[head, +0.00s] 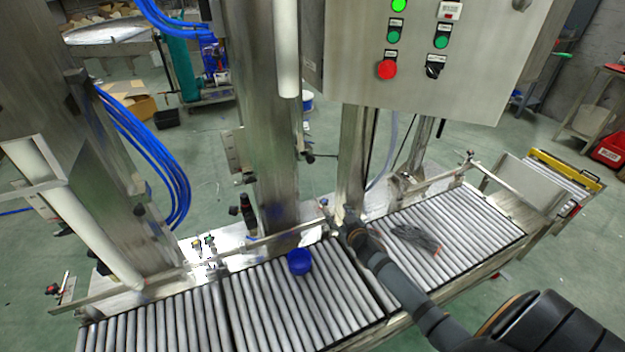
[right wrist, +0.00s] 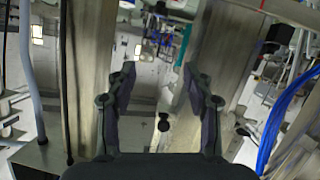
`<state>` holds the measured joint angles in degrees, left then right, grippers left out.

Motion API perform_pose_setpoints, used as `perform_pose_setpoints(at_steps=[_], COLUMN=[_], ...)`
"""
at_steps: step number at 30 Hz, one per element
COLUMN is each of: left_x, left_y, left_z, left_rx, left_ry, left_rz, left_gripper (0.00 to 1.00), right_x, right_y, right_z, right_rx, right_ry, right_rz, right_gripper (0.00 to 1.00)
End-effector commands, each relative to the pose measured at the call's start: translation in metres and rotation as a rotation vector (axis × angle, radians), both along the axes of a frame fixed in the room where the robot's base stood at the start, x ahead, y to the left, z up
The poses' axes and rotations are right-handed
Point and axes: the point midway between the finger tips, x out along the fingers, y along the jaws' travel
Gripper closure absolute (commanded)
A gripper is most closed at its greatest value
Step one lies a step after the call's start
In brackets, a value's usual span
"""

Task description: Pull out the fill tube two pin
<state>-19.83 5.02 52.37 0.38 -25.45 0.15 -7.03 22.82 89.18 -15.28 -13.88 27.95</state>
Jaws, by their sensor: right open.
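My right gripper (head: 344,216) reaches over the roller conveyor to the metal column at its back edge. In the right wrist view its two dark fingers (right wrist: 159,82) are spread apart with nothing between the tips. A small dark round knob (right wrist: 163,125) on a pale metal plate shows low between the fingers, apart from them. A black knob (head: 309,158) on a thin rod sticks out beside the middle column in the head view. I cannot tell for certain which knob is the fill tube two pin. My left gripper is not in view.
The roller conveyor (head: 255,308) runs along the front, with a blue cap (head: 299,262) and a dark grey glove (head: 415,239) on it. A control cabinet (head: 350,55) hangs above. Metal columns (head: 265,150) and blue hoses (head: 150,150) stand behind the rollers.

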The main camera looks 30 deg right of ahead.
Motion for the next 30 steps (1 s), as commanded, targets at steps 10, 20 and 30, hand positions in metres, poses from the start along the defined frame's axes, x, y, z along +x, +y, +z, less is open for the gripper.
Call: perform_pose_setpoints(at_steps=[10, 20, 30], left_x=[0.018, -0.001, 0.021], left_y=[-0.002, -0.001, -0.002], left_z=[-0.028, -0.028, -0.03], left_rx=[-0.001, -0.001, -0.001], left_ry=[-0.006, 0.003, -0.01], left_rz=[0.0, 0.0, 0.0], left_gripper=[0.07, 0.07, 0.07], right_x=[0.035, 0.075, 0.131], right_y=[0.037, 0.033, 0.03], right_z=[0.141, 0.144, 0.137], right_rx=[-0.018, -0.013, -0.015], right_ry=[-0.327, -0.327, -0.326], right_rz=[0.104, 0.1, 0.1], right_gripper=[0.48, 0.48, 0.48])
